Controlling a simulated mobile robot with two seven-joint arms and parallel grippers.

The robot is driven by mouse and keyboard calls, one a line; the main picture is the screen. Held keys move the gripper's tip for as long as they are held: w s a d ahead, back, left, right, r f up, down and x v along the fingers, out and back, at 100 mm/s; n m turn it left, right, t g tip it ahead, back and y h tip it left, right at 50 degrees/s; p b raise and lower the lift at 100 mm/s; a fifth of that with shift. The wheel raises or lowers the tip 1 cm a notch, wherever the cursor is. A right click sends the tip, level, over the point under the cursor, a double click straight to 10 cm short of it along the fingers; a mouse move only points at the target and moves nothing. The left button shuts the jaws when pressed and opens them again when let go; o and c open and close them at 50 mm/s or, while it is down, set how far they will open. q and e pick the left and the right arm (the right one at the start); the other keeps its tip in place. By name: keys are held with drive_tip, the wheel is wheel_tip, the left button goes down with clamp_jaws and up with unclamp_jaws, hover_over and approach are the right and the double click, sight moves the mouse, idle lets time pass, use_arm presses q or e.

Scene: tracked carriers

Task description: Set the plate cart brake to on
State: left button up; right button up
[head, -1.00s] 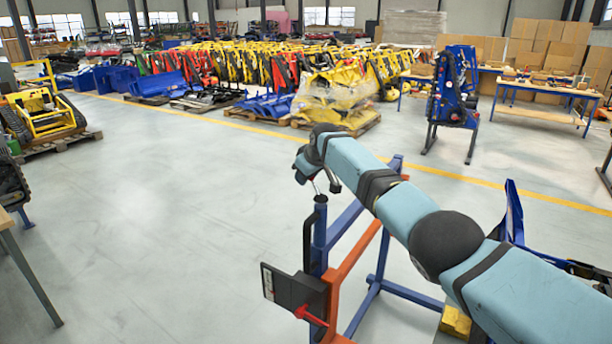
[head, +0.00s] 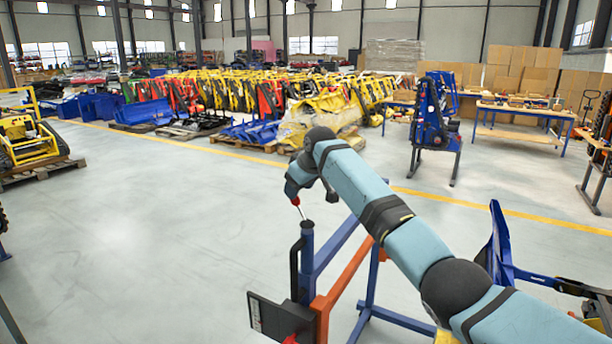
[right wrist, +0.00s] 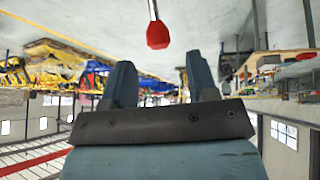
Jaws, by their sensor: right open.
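The plate cart (head: 307,262) has a blue upright post and an orange beam, and stands at the lower middle of the head view. A thin metal lever with a red knob (head: 296,202) rises from the post top; the knob also shows in the right wrist view (right wrist: 158,36). I take it for the brake lever, but no on or off marking is legible. My right gripper (head: 299,187) is just above the knob. In the right wrist view, my right gripper (right wrist: 161,72) is open and empty, with the knob beyond its fingertips, roughly centred. My left gripper is not in view.
A dark plate (head: 268,318) and a red part (head: 291,338) sit low on the cart. A blue machine on a stand (head: 434,125) is behind on the right. A blue part (head: 500,245) is at the right. Open floor (head: 150,230) lies to the left.

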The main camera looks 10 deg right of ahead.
drive_tip(key=v, duration=0.6)
drive_tip(key=shift+b, duration=0.45)
drive_tip(key=shift+s, duration=0.1)
